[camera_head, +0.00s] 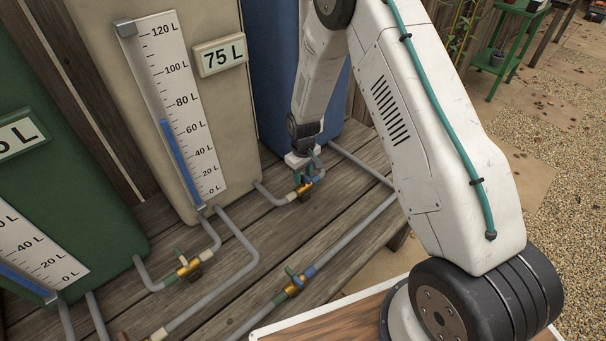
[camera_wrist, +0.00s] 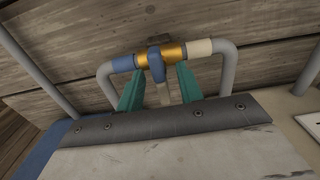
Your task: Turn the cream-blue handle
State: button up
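The cream-blue valve (camera_head: 304,188) sits on the grey pipe between the cream tank and the blue tank. In the wrist view its brass body (camera_wrist: 174,51) has a blue collar on the left and a cream collar on the right. Its blue handle (camera_wrist: 157,68) sticks out toward the camera. My gripper (camera_head: 308,172) is down at this valve. In the wrist view its teal fingers (camera_wrist: 160,84) stand apart, one on each side of the handle, with gaps visible. The handle is partly hidden in the head view.
The cream tank (camera_head: 150,60) has a gauge (camera_head: 180,105) with a blue column and a 75 L sign (camera_head: 220,54). A blue tank (camera_head: 270,60) and green tank (camera_head: 60,190) flank it. Other valves (camera_head: 188,267) and (camera_head: 293,287) sit on nearby pipes above the wooden deck.

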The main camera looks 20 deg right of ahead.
aim_at(303, 174)
notch_tip(303, 174, up, 8)
jog(key=shift+f, duration=0.1)
dwell(0.4)
jog(key=shift+s, duration=0.1)
jog(key=s+d+r+m, duration=0.1)
jog(key=s+r+m, duration=0.1)
jog(key=s+r, duration=1.5)
jog(key=s+d+r+m+t, duration=0.1)
jog(key=s+r+m, duration=0.1)
jog(key=s+r, duration=1.5)
jog(key=shift+s+d+m, duration=0.3)
jog(key=shift+s+d, duration=0.1)
jog(key=shift+s, duration=1.2)
